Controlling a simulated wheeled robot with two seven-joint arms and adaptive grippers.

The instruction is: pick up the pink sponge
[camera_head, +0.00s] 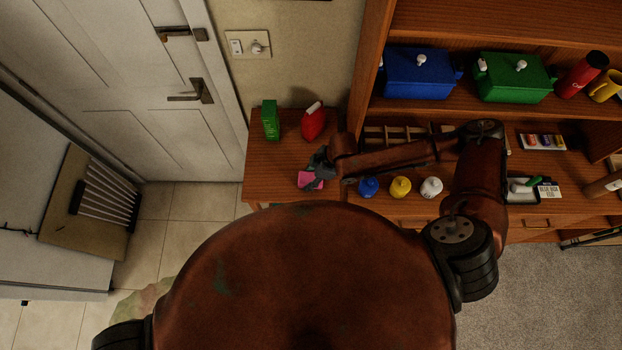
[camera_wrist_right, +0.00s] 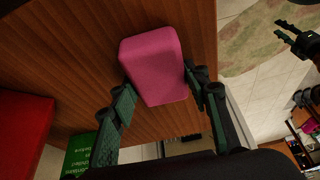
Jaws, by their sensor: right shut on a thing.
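The pink sponge (camera_head: 304,178) is at the left part of the wooden desk, near its front edge. It also shows in the right wrist view as a pink block (camera_wrist_right: 154,62) between my fingers. My right gripper (camera_head: 320,172) is shut on the sponge, with one finger on each side. Part of the sponge is hidden by the gripper in the head view. I cannot tell whether it touches the desk. My left gripper (camera_wrist_right: 284,33) shows only at the upper right of the right wrist view; it appears open and empty, away from the sponge.
A green box (camera_head: 270,120) and a red bottle (camera_head: 313,122) stand behind the sponge. Blue (camera_head: 368,187), yellow (camera_head: 400,187) and white (camera_head: 431,187) small objects stand along the desk to the right. Blue (camera_head: 416,75) and green (camera_head: 514,80) containers sit on the shelf above.

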